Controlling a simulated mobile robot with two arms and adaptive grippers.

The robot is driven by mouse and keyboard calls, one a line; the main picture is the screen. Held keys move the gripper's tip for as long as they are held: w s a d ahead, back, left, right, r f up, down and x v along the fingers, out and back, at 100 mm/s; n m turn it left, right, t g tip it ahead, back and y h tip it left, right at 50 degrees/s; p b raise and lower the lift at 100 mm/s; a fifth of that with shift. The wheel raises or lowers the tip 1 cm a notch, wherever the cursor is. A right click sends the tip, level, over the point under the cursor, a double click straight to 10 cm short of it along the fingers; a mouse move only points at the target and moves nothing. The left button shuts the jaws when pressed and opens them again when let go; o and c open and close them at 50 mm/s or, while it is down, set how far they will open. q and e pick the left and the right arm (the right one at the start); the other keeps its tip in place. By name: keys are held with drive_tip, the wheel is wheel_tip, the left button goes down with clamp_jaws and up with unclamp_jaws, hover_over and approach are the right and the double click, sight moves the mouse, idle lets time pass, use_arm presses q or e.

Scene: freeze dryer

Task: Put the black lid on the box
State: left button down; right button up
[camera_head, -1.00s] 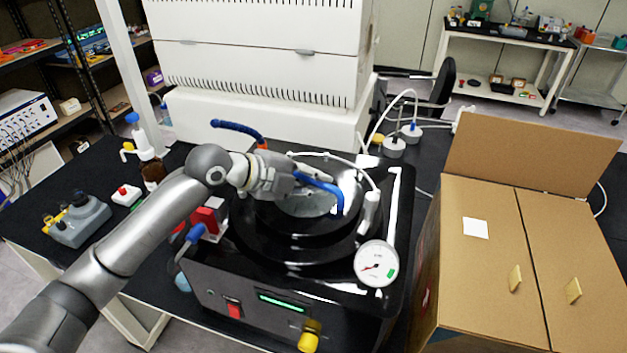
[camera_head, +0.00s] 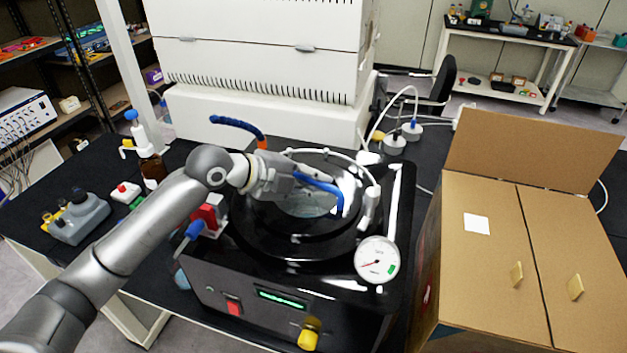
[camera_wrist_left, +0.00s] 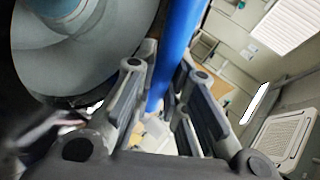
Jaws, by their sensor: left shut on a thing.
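The black box (camera_head: 255,272) stands on the bench, with a green-lit display and a yellow knob on its front. A round black lid (camera_head: 275,238) with a clear middle lies over its top; I cannot tell whether it is fully seated. My left gripper (camera_head: 318,181) is over the lid, shut on a curved blue handle (camera_head: 336,190). In the left wrist view the blue handle (camera_wrist_left: 176,50) runs between the fingers (camera_wrist_left: 157,85), beside a round grey surface (camera_wrist_left: 85,50). The gripper hides part of the lid. My right gripper is not in view.
A round pressure gauge (camera_head: 377,260) and a white-grey valve piece (camera_head: 370,205) sit at the box's right. A big cardboard box (camera_head: 490,285) stands close on the right. A white machine (camera_head: 260,120) is behind. A grey control unit (camera_head: 78,217) and a brown bottle (camera_head: 153,168) are left.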

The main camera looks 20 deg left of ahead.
use_arm(q)
drive_tip(key=shift+r, duration=0.1)
drive_tip(key=c, duration=1.4)
unclamp_jaws()
drive_tip(key=shift+s+f, duration=0.1)
drive_tip(key=shift+f, duration=0.1)
drive_tip(key=v, duration=1)
drive_tip(key=shift+s+a+r, duration=0.15)
drive_tip(key=shift+a, duration=0.05)
drive_tip(key=shift+v, duration=0.8)
drive_tip(key=shift+d, duration=0.1)
